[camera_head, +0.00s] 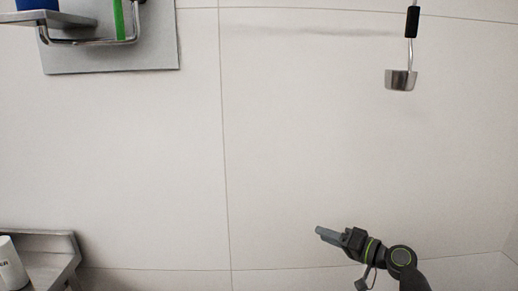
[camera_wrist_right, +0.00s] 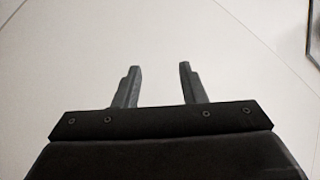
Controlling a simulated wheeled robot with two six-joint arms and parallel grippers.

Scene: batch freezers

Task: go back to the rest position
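My right gripper (camera_head: 328,235) is at the lower right of the head view, in front of the pale panelled wall and pointing left. In the right wrist view its two fingers (camera_wrist_right: 158,85) stand apart with nothing between them, so it is open and empty. My left gripper is not in the head view.
A metal ladle (camera_head: 400,79) with a black grip hangs at the upper right. A metal shelf (camera_head: 75,20) with blue and green items is at the upper left. A metal ledge (camera_head: 45,243) with a white container (camera_head: 11,265) is at the lower left. The middle is clear.

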